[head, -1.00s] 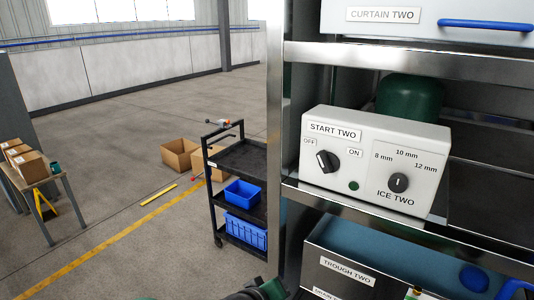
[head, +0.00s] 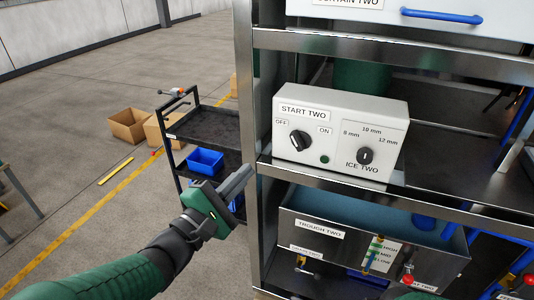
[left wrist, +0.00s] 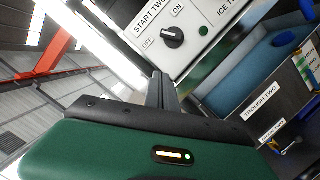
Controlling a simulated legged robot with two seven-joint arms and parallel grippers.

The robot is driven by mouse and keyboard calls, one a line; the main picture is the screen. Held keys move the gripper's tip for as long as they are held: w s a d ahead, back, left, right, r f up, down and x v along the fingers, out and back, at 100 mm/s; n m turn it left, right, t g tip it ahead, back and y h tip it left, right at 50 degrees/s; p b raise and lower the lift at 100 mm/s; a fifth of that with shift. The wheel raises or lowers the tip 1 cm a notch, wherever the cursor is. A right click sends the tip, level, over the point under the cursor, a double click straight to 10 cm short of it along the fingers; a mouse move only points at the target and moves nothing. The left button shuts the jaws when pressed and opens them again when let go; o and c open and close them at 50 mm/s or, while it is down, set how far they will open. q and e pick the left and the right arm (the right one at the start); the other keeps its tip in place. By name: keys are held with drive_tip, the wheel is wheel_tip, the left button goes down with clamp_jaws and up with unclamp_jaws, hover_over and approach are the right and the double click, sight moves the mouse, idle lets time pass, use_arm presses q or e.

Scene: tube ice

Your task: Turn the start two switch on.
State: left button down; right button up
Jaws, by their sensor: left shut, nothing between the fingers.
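The START TWO switch is a black knob (head: 299,140) on the left part of a white control box (head: 340,108). Its handle slants toward the OFF label at upper left; ON is at upper right. The knob also shows in the left wrist view (left wrist: 172,38), above the fingers. My left gripper (head: 246,172) is shut and empty. Its fingertips are in front of the shelf's left post, below and left of the knob and apart from it. The fingers (left wrist: 161,90) also show in the left wrist view. My right gripper is not in view.
The ICE TWO dial (head: 365,156) is right of the switch on the same box. A metal shelf edge (head: 330,182) runs below the box, and the TROUGH TWO bin (head: 340,245) is under it. A black cart (head: 205,125) stands at left.

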sight(300, 143)
use_arm(q)
drive_tip(key=p+x, duration=0.1)
drive_tip(key=x, duration=0.3)
drive_tip(key=p+x, duration=0.1)
drive_tip(key=x, duration=0.3)
drive_tip(key=shift+w+a+r, duration=0.15)
drive_tip(key=shift+w, duration=0.1)
drive_tip(key=shift+s+d+r+p, duration=0.1)
drive_tip(key=shift+d+r+p, duration=0.2)
drive_tip(key=shift+d, duration=0.35)
drive_tip(key=shift+d+r+p, duration=0.25)
drive_tip(key=shift+d+r, duration=0.05)
drive_tip(key=shift+d, duration=0.3)
drive_tip(key=shift+s+d+r+p, duration=0.1)
drive_tip(key=shift+d+r+p, duration=0.25)
drive_tip(key=shift+d, duration=0.3)
drive_tip(key=shift+s+d+r+m, duration=0.1)
drive_tip(key=shift+d+r+m, duration=0.1)
drive_tip(key=shift+m, duration=0.3)
drive_tip(key=shift+m+g+p, duration=0.3)
drive_tip(key=shift+p, duration=0.05)
